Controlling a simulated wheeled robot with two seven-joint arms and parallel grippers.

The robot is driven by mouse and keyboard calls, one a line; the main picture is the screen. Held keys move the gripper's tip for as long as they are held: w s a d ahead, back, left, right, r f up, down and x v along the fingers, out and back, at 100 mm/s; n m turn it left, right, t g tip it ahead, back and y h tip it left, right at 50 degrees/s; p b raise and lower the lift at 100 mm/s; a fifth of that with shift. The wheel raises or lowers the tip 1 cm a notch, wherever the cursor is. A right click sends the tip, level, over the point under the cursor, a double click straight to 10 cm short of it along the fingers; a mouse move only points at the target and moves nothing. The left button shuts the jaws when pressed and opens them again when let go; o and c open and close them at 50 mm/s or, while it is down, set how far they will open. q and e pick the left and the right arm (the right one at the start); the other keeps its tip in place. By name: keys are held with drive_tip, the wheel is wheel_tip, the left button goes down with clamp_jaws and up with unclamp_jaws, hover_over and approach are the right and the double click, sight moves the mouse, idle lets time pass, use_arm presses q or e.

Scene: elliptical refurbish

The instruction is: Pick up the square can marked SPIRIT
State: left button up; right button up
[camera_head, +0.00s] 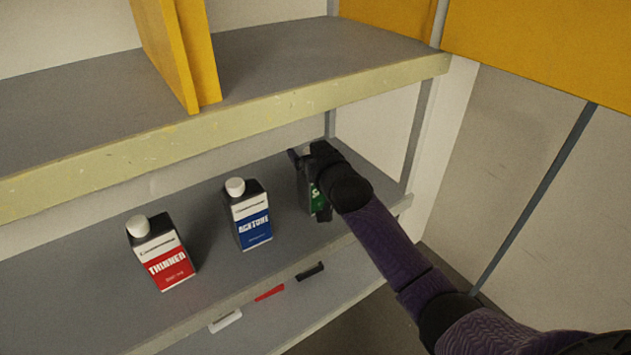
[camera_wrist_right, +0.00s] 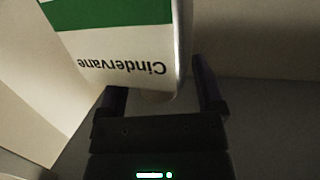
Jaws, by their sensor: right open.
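A dark square can with a green label (camera_head: 315,193) stands upright at the right end of the lower shelf. Only a bit of its lettering shows, and I cannot read SPIRIT on it. My right gripper (camera_head: 307,184) is open at this can, its fingers around it, and hides much of it. In the right wrist view the can (camera_wrist_right: 110,50) fills the upper left, close up, with a white and green label reading Cindervane upside down. My right gripper (camera_wrist_right: 162,98) shows there with its fingers apart and the can's end near them. My left gripper is not in view.
A blue-labelled ACETONE can (camera_head: 249,217) stands left of the green one, and a red-labelled THINNER can (camera_head: 165,255) farther left. The upper shelf (camera_head: 300,85) overhangs them, with a yellow panel (camera_head: 183,50) on it. Small black, red and white items lie lower down.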

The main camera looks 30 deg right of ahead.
drive_tip(key=shift+s, duration=0.1)
clamp_jaws()
idle(1.3)
